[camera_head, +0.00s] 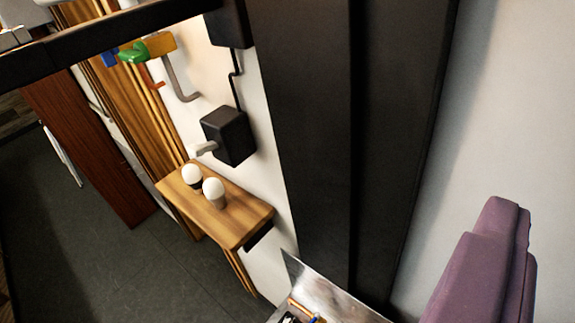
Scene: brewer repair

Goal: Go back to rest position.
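My gripper is not in this view, and neither fingertips nor a held thing show. The camera looks down, at a tilt, on a wall with a small wooden shelf (241,222). Two white bulb-like things with darker bases, a rear one (191,174) and a front one (213,190), stand upright on the shelf. The rest position itself cannot be made out from this picture.
A tall black panel (315,130) stands right of the shelf. A black wall box (229,136) and a green tool (133,53) hang above it. A purple padded shape (485,265) fills the lower right. A metal-topped surface (325,295) shows below. Dark floor (100,265) lies clear at left.

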